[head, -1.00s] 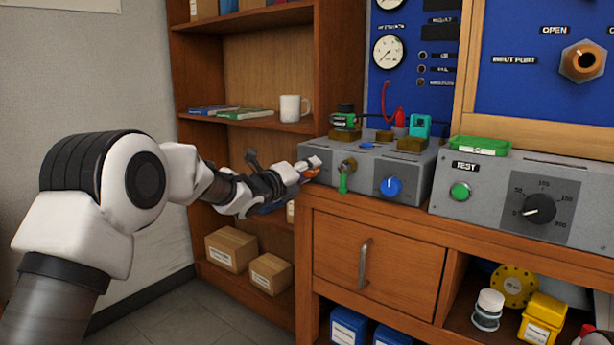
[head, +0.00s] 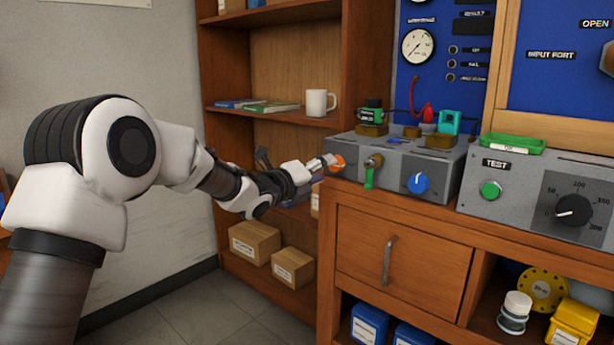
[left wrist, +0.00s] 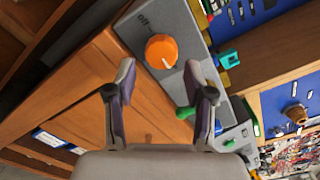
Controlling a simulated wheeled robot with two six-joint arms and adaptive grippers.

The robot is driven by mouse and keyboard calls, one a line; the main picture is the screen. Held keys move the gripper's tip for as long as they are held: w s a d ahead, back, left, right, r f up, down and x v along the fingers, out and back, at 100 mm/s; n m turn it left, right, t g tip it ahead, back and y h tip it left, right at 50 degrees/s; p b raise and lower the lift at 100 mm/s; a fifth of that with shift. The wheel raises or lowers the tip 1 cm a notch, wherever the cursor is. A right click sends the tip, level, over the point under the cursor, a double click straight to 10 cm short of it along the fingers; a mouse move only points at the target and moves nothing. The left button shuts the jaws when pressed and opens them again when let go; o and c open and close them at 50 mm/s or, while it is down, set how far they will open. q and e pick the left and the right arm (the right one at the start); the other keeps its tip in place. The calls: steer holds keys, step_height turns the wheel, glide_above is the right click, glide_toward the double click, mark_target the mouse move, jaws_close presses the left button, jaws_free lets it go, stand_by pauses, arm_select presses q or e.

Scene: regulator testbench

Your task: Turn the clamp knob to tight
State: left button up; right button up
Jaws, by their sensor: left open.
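An orange knob (head: 338,161) sits at the left end of the grey control box. In the left wrist view the orange knob (left wrist: 161,50) bears a white pointer line, and a label "off" is printed beside it. I cannot read a clamp label on any knob. My left gripper (head: 320,166) is at the box's left end, close to the orange knob. In the left wrist view the left gripper (left wrist: 162,76) has its fingers wide apart, with the knob ahead between them and nothing held. My right gripper is not in view.
The grey box (head: 395,168) also carries a green-handled valve (head: 370,172) and a blue knob (head: 418,183). A wooden drawer cabinet (head: 350,250) is below. A shelf with a white mug (head: 319,102) stands behind my left arm. A test unit (head: 530,165) is at the right.

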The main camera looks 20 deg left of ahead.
arm_select(q)
steer(key=v, duration=0.7)
steer(key=shift+s, duration=0.2)
